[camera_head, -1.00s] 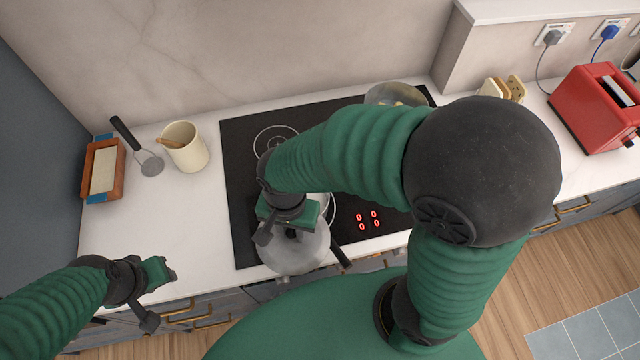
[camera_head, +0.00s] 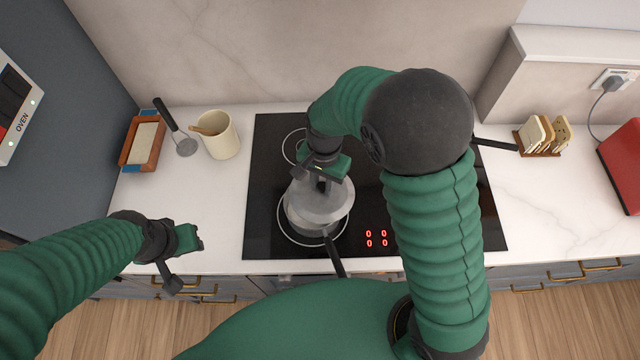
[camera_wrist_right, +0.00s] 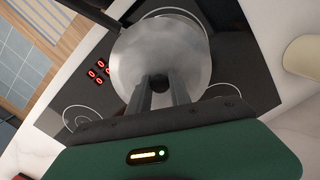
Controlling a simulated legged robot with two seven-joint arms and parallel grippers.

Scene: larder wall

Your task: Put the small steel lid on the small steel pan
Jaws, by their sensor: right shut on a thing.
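My right gripper (camera_head: 321,187) is shut on the dark knob of the small steel lid (camera_head: 335,205). In the right wrist view the fingers (camera_wrist_right: 159,90) grip the knob in the middle of the round grey lid (camera_wrist_right: 185,55). The lid is over the small steel pan (camera_head: 298,222), which stands on the front left ring of the hob. The pan's lower left side shows past the lid, and its black handle points to the front. I cannot tell whether the lid touches the rim. My left gripper (camera_head: 197,239) is over the counter's front edge at left; its jaw opening is unclear.
The black hob (camera_head: 265,190) lies around the pan. My right arm hides much of its right side; a dark handle (camera_head: 495,144) sticks out behind it. A cream pot (camera_head: 218,135), a skimmer (camera_head: 178,130) and a brown tray (camera_head: 133,158) are at left. A toast rack (camera_head: 540,137) and red toaster (camera_head: 622,165) are at right.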

